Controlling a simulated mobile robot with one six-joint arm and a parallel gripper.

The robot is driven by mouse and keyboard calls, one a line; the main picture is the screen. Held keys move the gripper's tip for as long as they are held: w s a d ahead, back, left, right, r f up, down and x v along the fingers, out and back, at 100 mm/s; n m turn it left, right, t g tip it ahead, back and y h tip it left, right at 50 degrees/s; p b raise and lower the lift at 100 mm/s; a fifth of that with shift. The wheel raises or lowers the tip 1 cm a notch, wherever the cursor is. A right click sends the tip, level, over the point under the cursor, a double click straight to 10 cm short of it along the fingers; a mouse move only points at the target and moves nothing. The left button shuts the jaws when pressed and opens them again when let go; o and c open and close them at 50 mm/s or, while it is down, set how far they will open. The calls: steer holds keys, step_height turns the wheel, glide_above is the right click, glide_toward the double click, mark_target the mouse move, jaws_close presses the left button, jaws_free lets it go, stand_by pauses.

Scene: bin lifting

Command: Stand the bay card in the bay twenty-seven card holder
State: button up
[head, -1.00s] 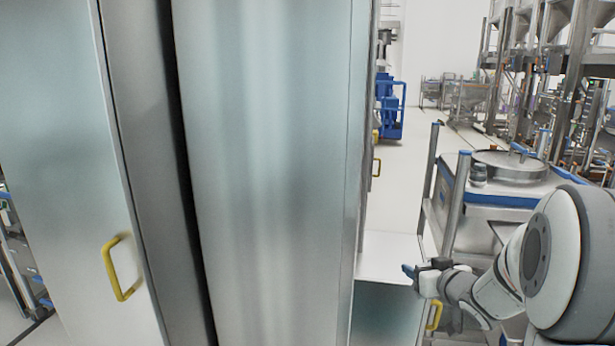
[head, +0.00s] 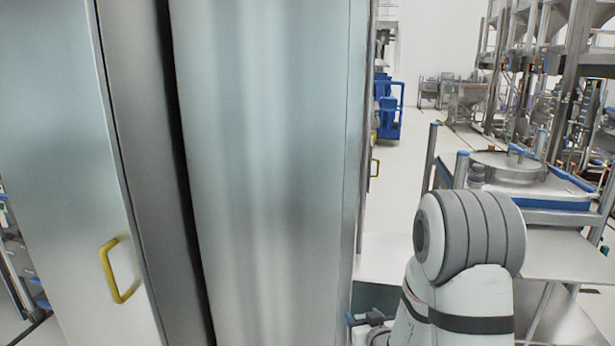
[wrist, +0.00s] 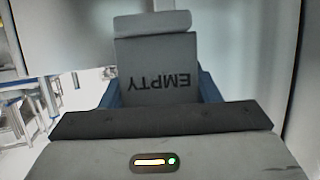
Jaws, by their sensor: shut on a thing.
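The bay card (wrist: 158,52) is a grey plate with the word EMPTY upside down and a paler strip at its far end. It shows in the wrist view, between the blue fingers of my gripper (wrist: 158,92), which is shut on it. In the head view my gripper (head: 365,319) is low, just right of the large steel cabinet's edge. The card cannot be made out there. I cannot make out the bay twenty-seven card holder in either view.
A tall steel cabinet (head: 270,170) fills the middle of the head view. A panel with a yellow handle (head: 122,270) is at left. A steel bench (head: 570,255) and a blue-trimmed cart (head: 535,193) stand at right. Open floor (head: 400,190) lies behind.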

steer(key=f, duration=0.1)
steer(key=s+f+m+h, duration=0.1)
steer(key=f, duration=0.1)
steer(key=f+h, duration=0.1)
steer(key=shift+s+d+f+m, duration=0.25)
steer(key=shift+s+f+m, duration=0.1)
steer(key=shift+f+m, duration=0.05)
steer(key=shift+s+d+f, duration=0.1)
steer(key=shift+s+f, duration=0.05)
steer(key=shift+f, duration=0.1)
steer(key=shift+d, duration=0.15)
